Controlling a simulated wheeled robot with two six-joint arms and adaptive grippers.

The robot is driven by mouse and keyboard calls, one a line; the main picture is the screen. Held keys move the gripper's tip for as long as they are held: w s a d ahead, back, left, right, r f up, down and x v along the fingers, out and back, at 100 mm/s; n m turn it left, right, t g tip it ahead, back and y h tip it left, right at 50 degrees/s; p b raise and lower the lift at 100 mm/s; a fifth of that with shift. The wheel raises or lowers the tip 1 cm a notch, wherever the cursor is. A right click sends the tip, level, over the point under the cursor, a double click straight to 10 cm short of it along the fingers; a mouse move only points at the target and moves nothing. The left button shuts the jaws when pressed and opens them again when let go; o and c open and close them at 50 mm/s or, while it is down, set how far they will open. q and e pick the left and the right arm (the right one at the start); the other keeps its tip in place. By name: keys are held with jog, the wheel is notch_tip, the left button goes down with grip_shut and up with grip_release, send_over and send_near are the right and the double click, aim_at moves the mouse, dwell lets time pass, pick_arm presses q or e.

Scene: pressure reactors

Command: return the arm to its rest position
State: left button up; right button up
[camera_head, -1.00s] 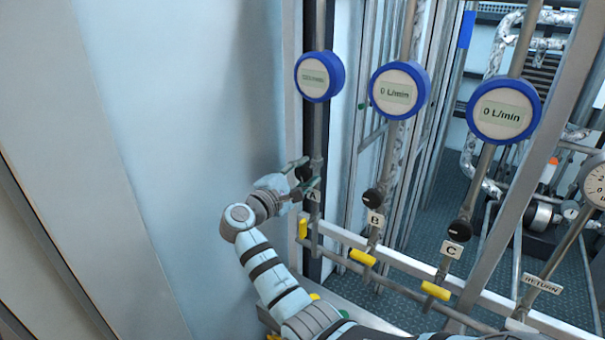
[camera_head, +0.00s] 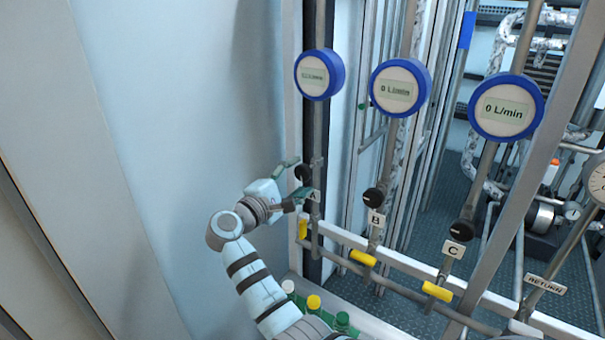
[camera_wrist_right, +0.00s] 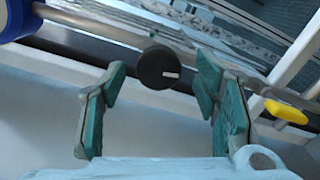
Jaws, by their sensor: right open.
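My right gripper (camera_head: 290,180) is open beside the black knob (camera_head: 303,173) of line A in the head view. In the right wrist view my open fingers (camera_wrist_right: 160,100) stand left and right, with the black knob (camera_wrist_right: 158,67) just beyond them near the gap's middle. The knob's white mark shows, and no finger appears to touch it. Nothing is held. My right arm (camera_head: 255,285) reaches up from the bottom of the head view. My left gripper is not in view.
Blue-rimmed flow meters hang above lines A (camera_head: 319,75), B (camera_head: 400,88) and C (camera_head: 506,107); B and C read 0 L/min. Yellow handles (camera_head: 362,257) sit along the lower pipe. Coloured caps (camera_head: 313,302) show at the bottom. A plain pale wall (camera_head: 200,120) lies left.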

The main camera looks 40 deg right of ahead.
jog(key=v, duration=0.4)
jog(key=shift+s+a+r, duration=0.1)
jog(key=shift+a, duration=0.3)
jog(key=shift+d, duration=0.2)
